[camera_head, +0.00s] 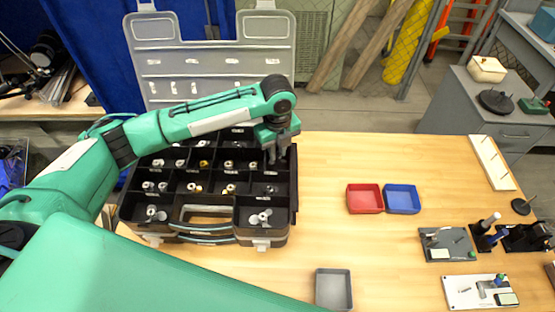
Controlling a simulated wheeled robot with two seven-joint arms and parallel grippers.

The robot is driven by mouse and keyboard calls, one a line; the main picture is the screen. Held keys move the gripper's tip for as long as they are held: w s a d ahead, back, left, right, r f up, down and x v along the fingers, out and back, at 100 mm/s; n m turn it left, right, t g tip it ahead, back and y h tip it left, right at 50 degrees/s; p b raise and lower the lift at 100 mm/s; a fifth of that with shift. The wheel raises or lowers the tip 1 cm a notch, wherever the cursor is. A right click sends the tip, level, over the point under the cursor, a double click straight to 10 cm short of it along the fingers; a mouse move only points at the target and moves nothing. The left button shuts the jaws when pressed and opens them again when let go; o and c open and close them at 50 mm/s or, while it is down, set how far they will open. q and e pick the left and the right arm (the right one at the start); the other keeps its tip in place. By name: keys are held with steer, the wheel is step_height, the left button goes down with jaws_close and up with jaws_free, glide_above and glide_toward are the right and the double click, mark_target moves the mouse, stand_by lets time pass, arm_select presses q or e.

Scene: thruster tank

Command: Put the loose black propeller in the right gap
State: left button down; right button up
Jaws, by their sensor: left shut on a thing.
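My left gripper (277,157) points down into the right side of the black compartment case (292,205), near its back. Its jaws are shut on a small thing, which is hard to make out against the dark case. A dark part (269,189) lies in the right-hand compartment just in front of the gripper; I cannot tell whether it is a propeller. A pale propeller (260,217) lies in the front right compartment, and another (155,213) in the front left one. My right gripper is not in view.
The case's grey lid (215,70) stands open behind it. A red tray (364,198), a blue tray (402,198) and a grey tray (333,289) stand right of the case. Fixtures (447,244) occupy the far right. The wooden tabletop between them is mostly clear.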

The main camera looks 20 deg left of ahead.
arm_select(q)
steer(key=shift+f+p, duration=0.35)
steer(key=shift+f, duration=2.55)
steer(key=shift+f, duration=0.1)
steer(key=c, duration=1.6)
jaws_free()
step_height(320, 180, up, 12)
steer(key=shift+r+b, duration=0.15)
steer(key=shift+b, duration=1.05)
steer(key=shift+s, duration=0.1)
